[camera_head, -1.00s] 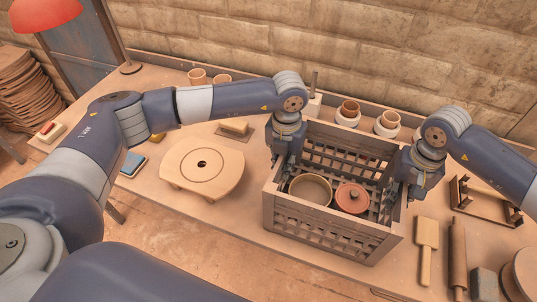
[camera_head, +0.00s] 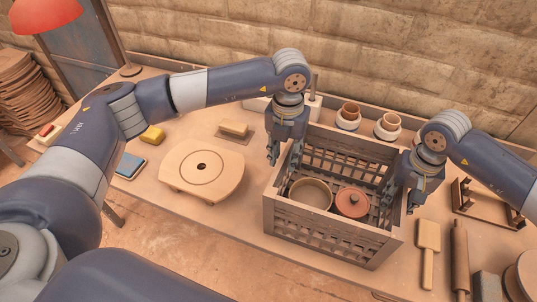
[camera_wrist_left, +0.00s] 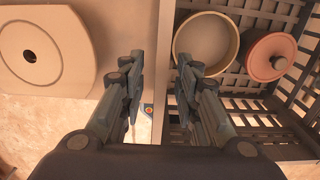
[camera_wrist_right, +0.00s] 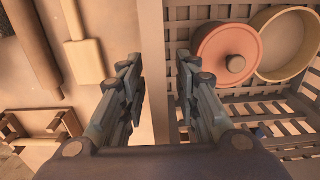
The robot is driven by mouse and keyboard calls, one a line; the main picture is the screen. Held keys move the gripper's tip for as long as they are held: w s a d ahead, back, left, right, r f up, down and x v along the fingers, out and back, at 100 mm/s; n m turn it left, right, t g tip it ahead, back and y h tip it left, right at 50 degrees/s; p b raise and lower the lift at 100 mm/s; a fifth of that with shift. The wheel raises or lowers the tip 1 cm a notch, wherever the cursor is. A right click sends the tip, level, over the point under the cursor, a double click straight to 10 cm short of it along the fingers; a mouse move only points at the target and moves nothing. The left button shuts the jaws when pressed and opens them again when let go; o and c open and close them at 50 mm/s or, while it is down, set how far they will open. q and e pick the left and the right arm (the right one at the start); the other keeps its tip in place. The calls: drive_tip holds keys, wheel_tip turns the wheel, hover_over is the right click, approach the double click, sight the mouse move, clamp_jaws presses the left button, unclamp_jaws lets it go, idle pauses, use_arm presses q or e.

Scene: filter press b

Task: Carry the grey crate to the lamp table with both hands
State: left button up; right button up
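The grey crate (camera_head: 330,232), slatted and brownish grey in this light, stands on the workbench (camera_head: 225,215) with a tan bowl (camera_head: 311,194) and a lidded reddish pot (camera_head: 352,202) inside. My left gripper (camera_head: 284,158) is open over the crate's left wall; in the left wrist view its fingers (camera_wrist_left: 158,85) are apart on either side of that wall. My right gripper (camera_head: 404,195) is at the right wall; in the right wrist view its open fingers (camera_wrist_right: 160,85) straddle it. A red lamp (camera_head: 45,14) stands at the bench's far left. No separate lamp table can be made out.
A wooden paddle (camera_head: 428,245), a rolling pin (camera_head: 459,255) and a small rack (camera_head: 485,200) lie to the right. Pots (camera_head: 348,117) stand behind the crate. A blue block (camera_head: 130,165) and a yellow block (camera_head: 152,136) lie at left.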

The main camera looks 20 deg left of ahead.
use_arm(q)
wheel_tip(320, 180, up, 6)
drive_tip(key=shift+r, duration=0.1)
use_arm(e)
drive_tip(key=shift+r, duration=0.35)
wheel_tip(320, 180, up, 11)
drive_tip(key=shift+r, duration=0.15)
idle(0.5)
